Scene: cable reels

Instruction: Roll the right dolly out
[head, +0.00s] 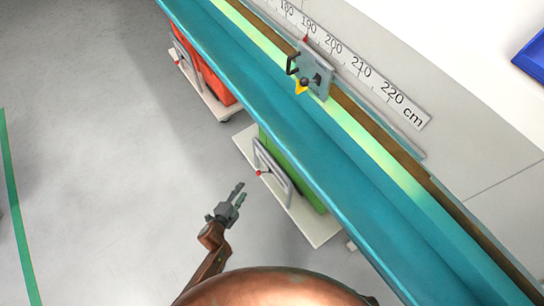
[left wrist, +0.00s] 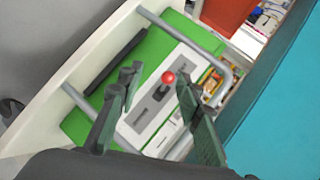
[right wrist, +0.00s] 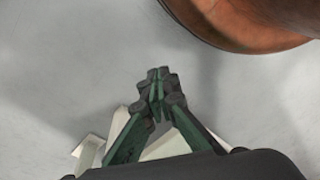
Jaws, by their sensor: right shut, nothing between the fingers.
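The right dolly is a white board (head: 312,232) with a green box (head: 268,148) on it, partly under the teal bench. In the left wrist view the grey handle (left wrist: 183,33) and the red knob (left wrist: 168,77) show over the green box (left wrist: 75,125). My left gripper (head: 239,190) is open and empty, on the near side of the handle and apart from it. My right gripper (right wrist: 157,82) is shut and empty over bare floor; it is outside the head view.
The left dolly (head: 212,103) carries a red box (head: 207,72), also partly under the teal bench (head: 300,160). A ruler (head: 360,70) and a grey clamp plate (head: 316,70) are along the bench's far side. The grey floor on the near side is clear, with a green line (head: 18,220) at left.

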